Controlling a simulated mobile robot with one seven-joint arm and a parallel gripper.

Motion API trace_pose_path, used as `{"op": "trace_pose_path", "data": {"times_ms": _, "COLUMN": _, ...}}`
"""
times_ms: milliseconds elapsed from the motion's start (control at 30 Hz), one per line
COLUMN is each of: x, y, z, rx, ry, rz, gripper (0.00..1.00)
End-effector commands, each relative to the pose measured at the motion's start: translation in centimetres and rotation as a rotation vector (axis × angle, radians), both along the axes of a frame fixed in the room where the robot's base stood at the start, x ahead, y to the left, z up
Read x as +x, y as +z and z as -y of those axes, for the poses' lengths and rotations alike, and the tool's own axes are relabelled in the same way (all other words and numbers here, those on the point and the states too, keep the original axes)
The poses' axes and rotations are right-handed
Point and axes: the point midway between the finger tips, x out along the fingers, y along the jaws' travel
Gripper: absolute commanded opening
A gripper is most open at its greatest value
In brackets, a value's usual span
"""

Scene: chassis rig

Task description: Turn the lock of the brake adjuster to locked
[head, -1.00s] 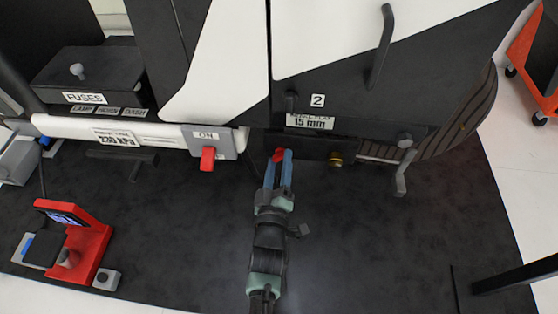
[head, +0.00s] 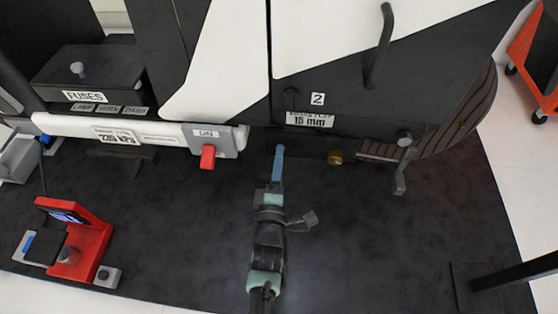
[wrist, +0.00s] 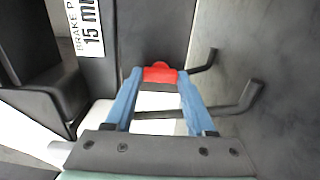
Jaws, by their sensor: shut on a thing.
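The brake adjuster is a dark panel under the "15 mm" label (head: 310,120), low on the chassis. Its red lock (wrist: 160,73) sits between the fingertips of my gripper (wrist: 160,78) in the wrist view. My gripper, with blue fingers, is shut on this red lock; it also shows in the head view (head: 280,150), with one finger in front of the other. The lock is hidden behind the fingers in the head view. A brass knob (head: 335,157) is to the right of my gripper. I cannot read the lock's position.
A red switch (head: 208,157) on a grey plate is to the left of my gripper. A lever (head: 402,165) hangs at the right. A red device (head: 75,240) stands on the floor at the left. The dark floor below the panel is clear.

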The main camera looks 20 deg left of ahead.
Motion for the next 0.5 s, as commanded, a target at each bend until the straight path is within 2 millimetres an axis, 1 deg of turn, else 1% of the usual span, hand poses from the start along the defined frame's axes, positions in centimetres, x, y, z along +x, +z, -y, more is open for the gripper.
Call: {"op": "trace_pose_path", "data": {"times_ms": 500, "x": -0.09, "y": -0.12, "z": 0.04, "rx": -0.034, "ry": -0.001, "rz": 0.008, "gripper": 0.00}}
